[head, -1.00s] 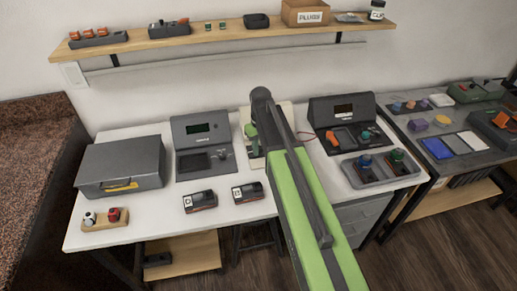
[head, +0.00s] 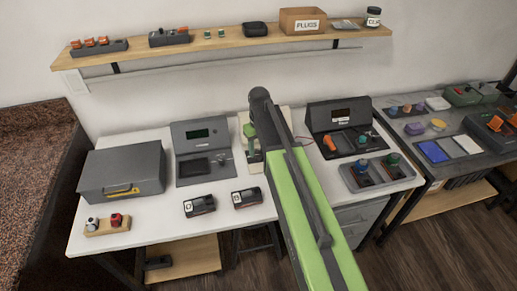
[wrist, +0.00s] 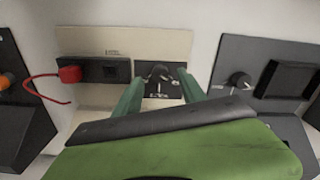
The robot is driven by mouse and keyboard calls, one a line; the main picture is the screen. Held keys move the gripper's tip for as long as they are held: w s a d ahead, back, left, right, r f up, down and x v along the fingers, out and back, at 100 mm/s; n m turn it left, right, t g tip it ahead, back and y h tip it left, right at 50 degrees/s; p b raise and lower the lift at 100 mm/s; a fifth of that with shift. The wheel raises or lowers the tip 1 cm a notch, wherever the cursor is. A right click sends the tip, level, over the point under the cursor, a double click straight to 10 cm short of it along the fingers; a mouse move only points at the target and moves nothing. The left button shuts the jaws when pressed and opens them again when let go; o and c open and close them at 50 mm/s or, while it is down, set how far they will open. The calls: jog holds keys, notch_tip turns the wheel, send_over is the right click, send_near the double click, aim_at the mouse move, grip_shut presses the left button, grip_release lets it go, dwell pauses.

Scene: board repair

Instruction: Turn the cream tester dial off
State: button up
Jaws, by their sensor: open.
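The cream tester (wrist: 128,40) is a pale panel with a dark strip across its front, seen near the top of the wrist view. The dark dial (wrist: 160,72) sits on a small dark plate with white marks. My gripper (wrist: 160,78) is open, with its two green fingers on either side of the dial. I cannot tell whether the fingers touch it. The dial's pointer direction is too small to read. In the head view the cream tester (head: 286,116) is mostly hidden behind my arm.
A red plug (wrist: 69,74) with a red cable sits beside the dial's plate. A dark tester with its own knob (wrist: 240,81) is close on the right in the wrist view. Two small black meters (head: 200,204) lie on the white table (head: 160,232), near a grey toolbox (head: 122,171).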

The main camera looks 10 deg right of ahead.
aim_at(259, 155)
notch_tip(259, 155, up, 15)
jog(key=p, duration=1.3)
jog(key=shift+f, duration=0.15)
jog(key=s+a+m, duration=0.1)
jog(key=s+m, duration=0.2)
jog(key=s, duration=1.2)
